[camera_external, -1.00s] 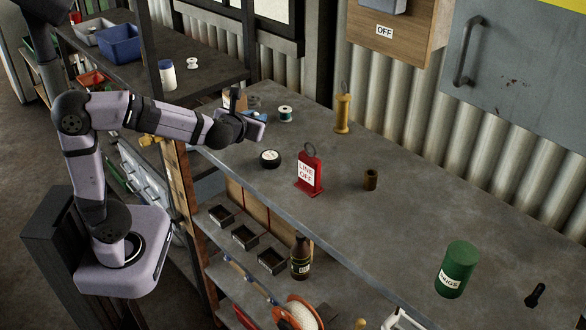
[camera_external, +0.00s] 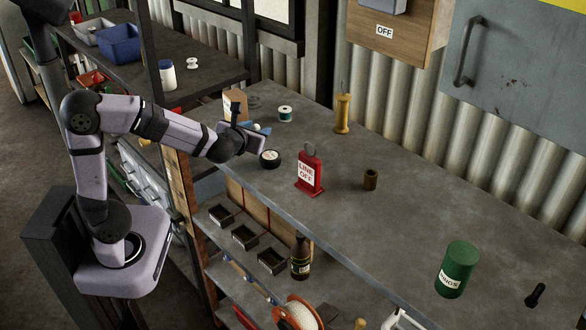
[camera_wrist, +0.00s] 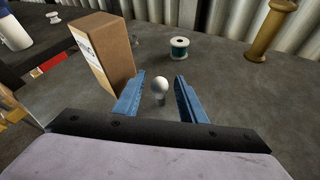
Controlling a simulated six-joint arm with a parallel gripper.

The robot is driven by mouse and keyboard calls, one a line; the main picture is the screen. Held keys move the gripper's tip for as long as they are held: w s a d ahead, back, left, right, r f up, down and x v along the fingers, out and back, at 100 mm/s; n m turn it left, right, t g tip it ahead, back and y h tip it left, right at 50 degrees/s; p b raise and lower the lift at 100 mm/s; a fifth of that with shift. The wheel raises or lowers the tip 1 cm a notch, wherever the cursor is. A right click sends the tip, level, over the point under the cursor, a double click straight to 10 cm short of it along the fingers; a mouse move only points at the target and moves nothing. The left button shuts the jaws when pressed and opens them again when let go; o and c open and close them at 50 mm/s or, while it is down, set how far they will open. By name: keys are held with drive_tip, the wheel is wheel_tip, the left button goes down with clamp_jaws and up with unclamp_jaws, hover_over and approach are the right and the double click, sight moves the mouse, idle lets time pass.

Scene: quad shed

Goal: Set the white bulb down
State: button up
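The white bulb (camera_wrist: 160,85) shows upright in the wrist view, round end up and darker base down, apparently on the grey bench. It is between the two blue fingers of my gripper (camera_wrist: 159,98), with a visible gap on each side. The fingers are spread and not closed on it. In the external view my gripper (camera_external: 259,128) is low over the bench's left end, and the bulb (camera_external: 256,126) is a small pale spot by the fingers, partly hidden.
A cardboard box (camera_wrist: 102,50) stands close left of the fingers. A green spool (camera_wrist: 179,48) and a yellow post (camera_wrist: 270,28) are behind. The bench (camera_external: 400,220) is clear between scattered items.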

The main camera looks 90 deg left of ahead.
drive_tip(key=shift+r, duration=0.2)
drive_tip(key=b+v, duration=0.3)
drive_tip(key=v, duration=0.9)
drive_tip(key=shift+s, duration=0.1)
drive_tip(key=s+a+f+n+g+h+p, duration=0.1)
drive_tip(key=s+f+n+g+h+p, duration=0.15)
drive_tip(key=s+g, duration=0.45)
drive_tip(key=s+a+f+n+g+h+p, duration=0.15)
drive_tip(key=s+f+g, duration=0.25)
drive_tip(key=s, duration=0.8)
drive_tip(key=w+d+f+n+t+h+b, duration=0.2)
drive_tip(key=w+d+f+n+t+h, duration=0.2)
drive_tip(key=d+f+n, duration=0.5)
drive_tip(key=w+d+f+n+t+h+b, duration=0.2)
drive_tip(key=w+d+f+n+h, duration=0.3)
drive_tip(key=d+f+n, duration=0.5)
drive_tip(key=w+d+f+t, duration=0.1)
drive_tip(key=w+d+f, duration=0.1)
drive_tip(key=d, duration=0.3)
drive_tip(key=shift+d+f+t, duration=0.3)
drive_tip(key=shift+f+t, duration=0.1)
drive_tip(key=shift+f, duration=0.2)
